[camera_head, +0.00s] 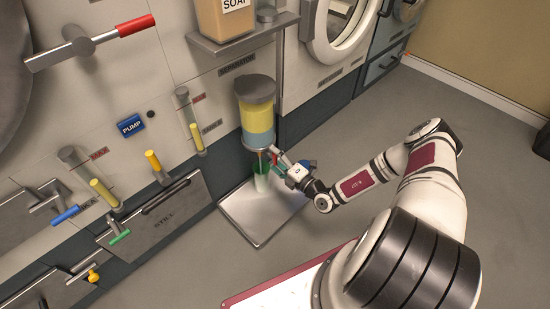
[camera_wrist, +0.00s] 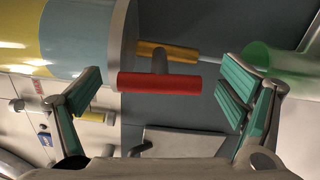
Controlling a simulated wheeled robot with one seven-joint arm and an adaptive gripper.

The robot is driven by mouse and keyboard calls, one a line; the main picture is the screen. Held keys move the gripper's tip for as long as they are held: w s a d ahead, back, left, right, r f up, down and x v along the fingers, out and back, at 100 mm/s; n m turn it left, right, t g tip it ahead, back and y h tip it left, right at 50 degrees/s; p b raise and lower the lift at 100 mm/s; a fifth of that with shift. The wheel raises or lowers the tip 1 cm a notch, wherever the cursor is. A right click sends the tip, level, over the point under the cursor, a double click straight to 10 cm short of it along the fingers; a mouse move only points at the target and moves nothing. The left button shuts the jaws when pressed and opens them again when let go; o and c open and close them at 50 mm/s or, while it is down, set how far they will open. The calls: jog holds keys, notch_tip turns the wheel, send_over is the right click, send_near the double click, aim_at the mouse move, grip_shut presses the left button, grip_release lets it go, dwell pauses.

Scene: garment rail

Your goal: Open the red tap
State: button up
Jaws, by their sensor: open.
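The red tap (camera_wrist: 160,82) is a short red bar on a grey stem, at the centre of the wrist view. It belongs to the separator (camera_head: 257,108), a clear cylinder with yellow liquid above blue. My gripper (camera_head: 277,165) is at the separator's lower end. In the wrist view my gripper (camera_wrist: 164,92) is open, its green-padded fingers on either side of the red bar with gaps at both ends. I cannot tell how deep the bar lies between the pads. In the head view my gripper largely hides the tap.
A green translucent vessel (camera_head: 261,177) stands below the separator on a metal tray (camera_head: 246,232), close to my gripper. An orange bar (camera_wrist: 190,52) shows behind the red one. A larger red-handled lever (camera_head: 136,26) is on the wall, upper left. Floor to the right is clear.

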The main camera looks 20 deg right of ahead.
jog(key=v, duration=1.1)
jog(key=shift+s, duration=0.35)
jog(key=shift+d, duration=0.15)
